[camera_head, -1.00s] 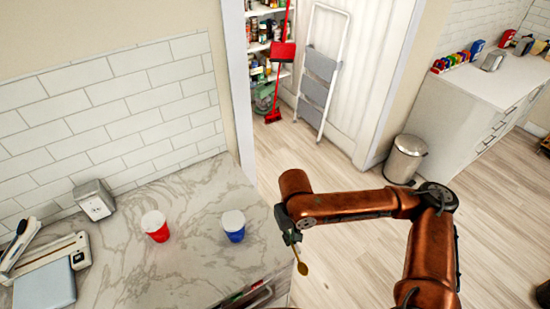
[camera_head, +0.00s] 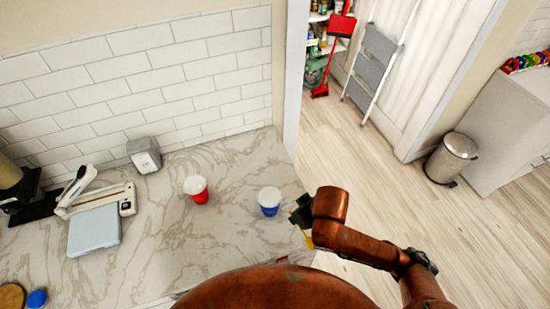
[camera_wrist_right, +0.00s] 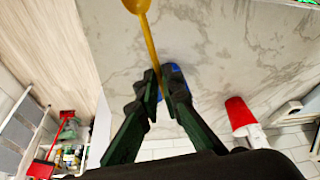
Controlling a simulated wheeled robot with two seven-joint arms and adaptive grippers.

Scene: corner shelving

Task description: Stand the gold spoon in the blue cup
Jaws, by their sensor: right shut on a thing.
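The blue cup (camera_head: 269,202) stands upright on the marble counter (camera_head: 150,255), with a white top or inside. My right gripper (camera_head: 301,213) is just to the right of the cup, near the counter's right edge. It is shut on the gold spoon (camera_head: 309,241), which hangs below the fingers in the head view, partly hidden by my arm. In the right wrist view the spoon (camera_wrist_right: 150,42) runs from between the fingers, its bowl at the top edge. There the fingers hide most of the blue cup. My left gripper is not in view.
A red cup (camera_head: 197,190) stands left of the blue cup; it also shows in the right wrist view (camera_wrist_right: 240,114). A napkin dispenser (camera_head: 144,154) and a pale blue-grey flat object (camera_head: 94,231) lie further left. Open floor lies right of the counter.

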